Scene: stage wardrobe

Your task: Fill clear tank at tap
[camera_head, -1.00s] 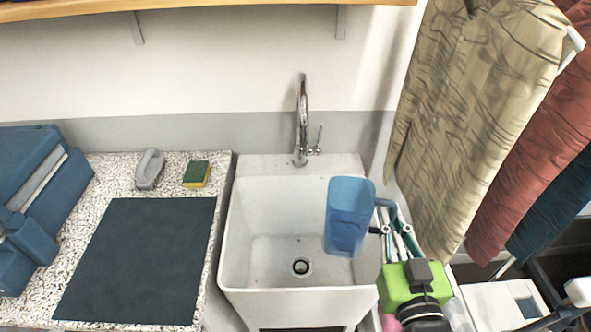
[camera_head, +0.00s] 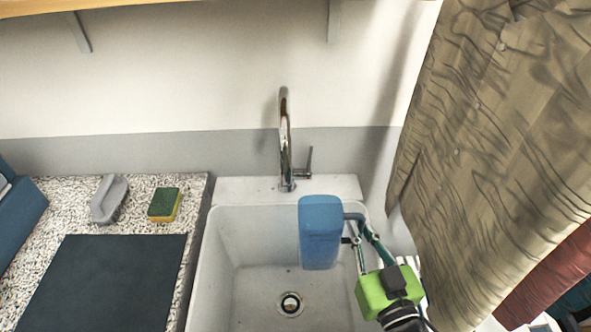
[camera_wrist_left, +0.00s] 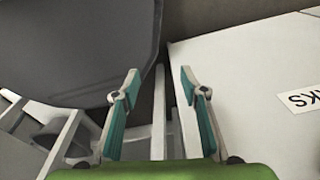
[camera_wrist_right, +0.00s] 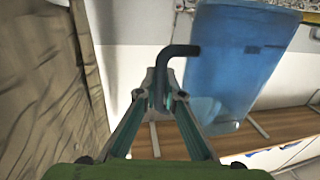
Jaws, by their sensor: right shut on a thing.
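The clear blue tank (camera_head: 321,230) is held upright over the right part of the white sink (camera_head: 240,222). My right gripper (camera_head: 357,236) is shut on the tank's dark handle, on the tank's right side. In the right wrist view, the fingers (camera_wrist_right: 160,92) close around the handle, and the see-through tank (camera_wrist_right: 230,65) extends to the upper right. The chrome tap (camera_head: 285,140) stands at the back of the sink, behind and left of the tank, with a lever on its right. My left gripper (camera_wrist_left: 155,85) shows only in its wrist view, open with nothing between its fingers.
A speckled counter (camera_head: 60,214) on the left carries a grey-handled brush (camera_head: 109,199), a sponge (camera_head: 164,204) and a dark mat (camera_head: 105,284). Hanging clothes (camera_head: 500,150) crowd the right side. The sink basin is empty, with a drain (camera_head: 290,304).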

